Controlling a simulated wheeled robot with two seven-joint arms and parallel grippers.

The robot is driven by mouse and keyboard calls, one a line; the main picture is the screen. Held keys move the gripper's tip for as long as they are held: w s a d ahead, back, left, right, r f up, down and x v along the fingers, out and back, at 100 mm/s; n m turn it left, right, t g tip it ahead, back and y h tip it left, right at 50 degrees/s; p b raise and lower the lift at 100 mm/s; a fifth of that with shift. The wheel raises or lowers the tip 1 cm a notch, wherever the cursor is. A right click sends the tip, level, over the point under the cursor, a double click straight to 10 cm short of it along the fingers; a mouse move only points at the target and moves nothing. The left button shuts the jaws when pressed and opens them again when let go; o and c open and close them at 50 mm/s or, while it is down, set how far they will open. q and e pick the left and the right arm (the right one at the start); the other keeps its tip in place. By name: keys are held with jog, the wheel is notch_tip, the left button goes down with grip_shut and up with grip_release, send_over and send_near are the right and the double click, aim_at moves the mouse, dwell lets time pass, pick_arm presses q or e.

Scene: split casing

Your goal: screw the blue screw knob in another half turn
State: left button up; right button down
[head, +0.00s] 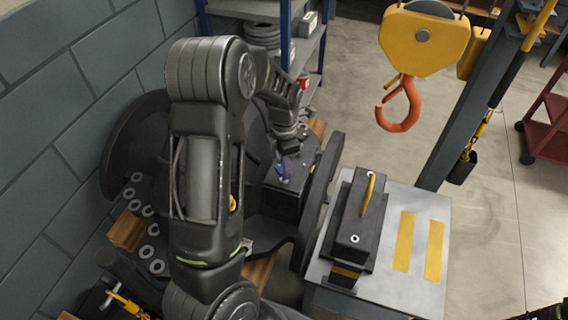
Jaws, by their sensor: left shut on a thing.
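The blue screw knob (280,169) shows as a small blue patch on the top of the dark casing (295,190), left of the picture's middle. My left arm reaches over the casing from the left, and its gripper (284,160) points down at the knob and is shut on it. The fingers hide most of the knob, so its turn angle and depth cannot be told.
A dark block with a yellow handle (369,194) stands on a grey table (427,285) with yellow strips, right of the casing. An orange crane hook (400,108) hangs above and behind it. A shelf rack (300,55) stands at the back, a block wall (45,130) at the left.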

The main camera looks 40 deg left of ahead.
pick_arm(q)
jog(key=m+b, duration=0.1)
jog(key=m, duration=0.3)
jog(key=m+b, duration=0.1)
jog(key=m, duration=0.3)
jog(key=shift+m+b, duration=0.4)
jog(key=m+b, duration=0.1)
jog(key=m, duration=0.3)
jog(key=m+b, duration=0.1)
jog(key=m, duration=0.4)
jog(key=shift+b, duration=0.35)
jog(key=m+b, duration=0.1)
jog(key=m, duration=0.2)
jog(key=shift+m, duration=0.3)
jog(key=m+b, duration=0.1)
jog(key=m, duration=0.8)
jog(key=shift+b, duration=0.4)
jog(key=m, duration=0.4)
jog(key=shift+m, duration=0.3)
